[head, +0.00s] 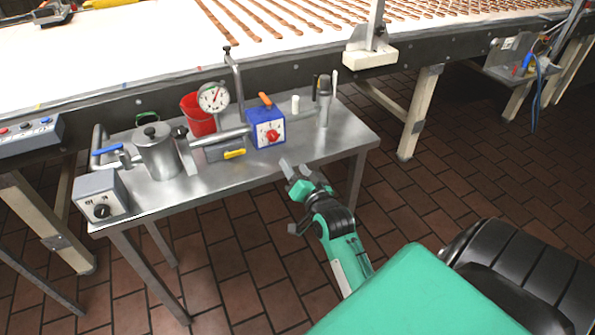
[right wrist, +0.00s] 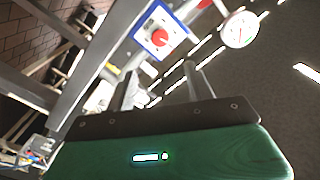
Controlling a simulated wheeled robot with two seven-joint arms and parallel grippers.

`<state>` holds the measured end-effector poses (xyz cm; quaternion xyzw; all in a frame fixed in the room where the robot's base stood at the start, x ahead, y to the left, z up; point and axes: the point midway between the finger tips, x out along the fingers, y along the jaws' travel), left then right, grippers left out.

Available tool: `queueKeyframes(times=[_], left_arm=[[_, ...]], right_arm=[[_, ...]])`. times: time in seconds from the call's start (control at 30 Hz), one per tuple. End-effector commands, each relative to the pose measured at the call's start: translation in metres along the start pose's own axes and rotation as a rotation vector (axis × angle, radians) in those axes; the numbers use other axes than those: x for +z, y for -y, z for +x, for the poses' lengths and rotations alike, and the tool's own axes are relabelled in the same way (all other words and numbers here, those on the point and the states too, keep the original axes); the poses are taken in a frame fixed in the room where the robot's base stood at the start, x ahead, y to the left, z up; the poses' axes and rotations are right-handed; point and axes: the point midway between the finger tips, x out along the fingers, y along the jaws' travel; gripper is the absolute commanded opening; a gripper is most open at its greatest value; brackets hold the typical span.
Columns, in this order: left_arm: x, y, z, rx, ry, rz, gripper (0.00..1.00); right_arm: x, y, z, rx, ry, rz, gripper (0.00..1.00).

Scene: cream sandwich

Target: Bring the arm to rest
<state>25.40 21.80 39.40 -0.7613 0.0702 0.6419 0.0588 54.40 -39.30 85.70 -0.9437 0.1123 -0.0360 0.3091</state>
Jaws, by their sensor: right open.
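My right gripper (head: 292,170) is open and empty near the front right edge of the steel table (head: 330,142). Its arm reaches up from the lower right of the head view. In the right wrist view, the two fingers of this gripper (right wrist: 160,88) stand apart with nothing seen between them. The blue box with a red knob (head: 267,130) stands on the table behind the gripper, and it also shows in the right wrist view (right wrist: 152,38). My left gripper is not in view.
The table carries a metal pot (head: 158,155), a red bucket (head: 196,118), a dial gauge (head: 213,97), a grey control box (head: 101,196) and a metal cup (head: 325,106). A conveyor (head: 120,45) runs behind it. A black seat (head: 525,275) stands at lower right. Tiled floor lies between.

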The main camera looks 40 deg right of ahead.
Motion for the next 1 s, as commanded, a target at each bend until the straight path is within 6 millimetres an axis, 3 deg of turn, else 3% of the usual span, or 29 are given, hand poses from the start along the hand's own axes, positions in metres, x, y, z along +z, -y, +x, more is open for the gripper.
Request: queueKeyframes(times=[0.73,0.87,1.0], left_arm=[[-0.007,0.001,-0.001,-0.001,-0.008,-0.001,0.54],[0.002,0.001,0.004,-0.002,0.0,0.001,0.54],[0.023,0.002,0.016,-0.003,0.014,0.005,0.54]], right_arm=[[0.006,-0.002,-0.004,0.005,0.014,-0.005,0.54],[0.047,-0.018,0.001,0.038,0.101,-0.041,0.54],[0.133,-0.051,-0.004,0.092,0.279,-0.126,0.54]])
